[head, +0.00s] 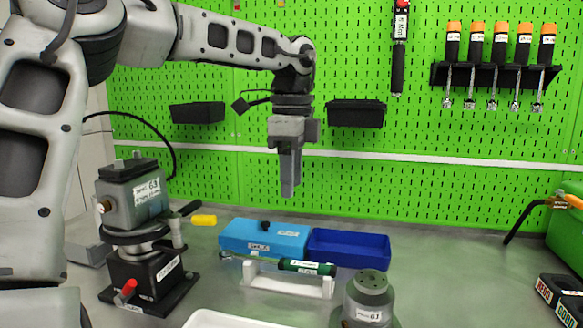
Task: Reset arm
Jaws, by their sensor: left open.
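My left arm comes in from the left and reaches across the upper middle of the head view. My left gripper (290,185) hangs from it pointing straight down, open and empty. It is in the air in front of the green pegboard, above and behind the blue boxes. It touches nothing that I can see. The gap between its fingers hardly shows from this angle. My right gripper is not in view.
A pump on a black stand (150,275) is at left. A blue toolbox (262,238), an open blue bin (348,250) and a white holder (290,282) with a green cylinder (306,267) are mid-table. A grey part (368,298) stands in front. Table's right-centre is clear.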

